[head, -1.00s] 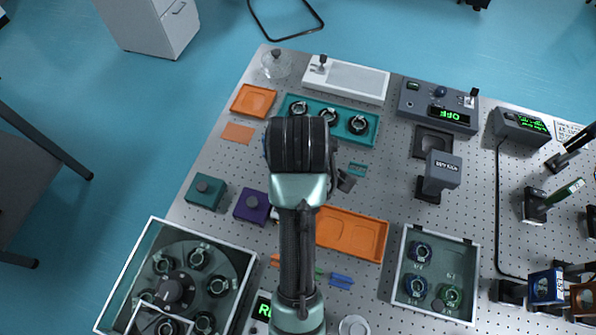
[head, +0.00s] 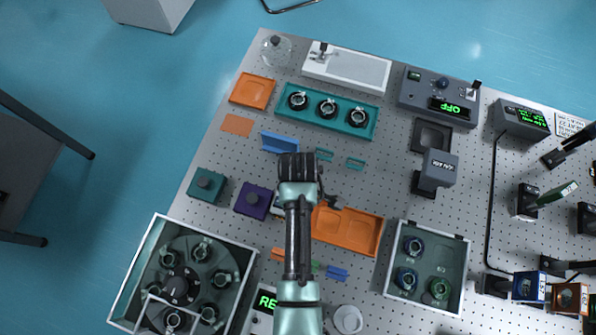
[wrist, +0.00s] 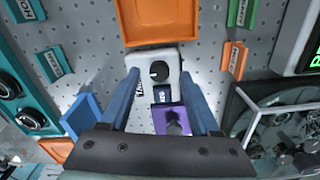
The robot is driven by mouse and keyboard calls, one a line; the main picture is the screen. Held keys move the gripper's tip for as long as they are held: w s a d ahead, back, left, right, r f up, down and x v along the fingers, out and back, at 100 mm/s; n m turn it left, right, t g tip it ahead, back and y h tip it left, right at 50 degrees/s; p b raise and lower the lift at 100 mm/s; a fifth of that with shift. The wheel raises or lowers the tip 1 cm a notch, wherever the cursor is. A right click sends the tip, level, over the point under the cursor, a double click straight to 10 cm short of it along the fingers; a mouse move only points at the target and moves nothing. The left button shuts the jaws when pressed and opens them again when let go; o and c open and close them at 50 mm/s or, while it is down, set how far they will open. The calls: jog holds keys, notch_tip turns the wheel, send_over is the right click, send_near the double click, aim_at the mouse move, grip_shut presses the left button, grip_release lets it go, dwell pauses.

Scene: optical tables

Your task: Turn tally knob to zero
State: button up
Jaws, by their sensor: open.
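The tally box (wrist: 158,100) is a pale box with a round black knob (wrist: 159,72) and a small dark display (wrist: 163,94) below it in the wrist view. The knob has a light pointer mark; the display digits are too small to read surely. My gripper (wrist: 160,78) is open, its two blue fingers on either side of the box and knob, with nothing between them held. I cannot tell how far the fingertips are above the knob. In the head view my arm hides most of the box.
A purple block (head: 252,201) with a knob stands close beside the tally box, and a teal block (head: 205,186) farther left. An orange tray (head: 346,231) lies to the right. A glass-walled case with a carousel (head: 180,280) stands at the lower left.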

jog(key=shift+f, duration=0.8)
grip_shut()
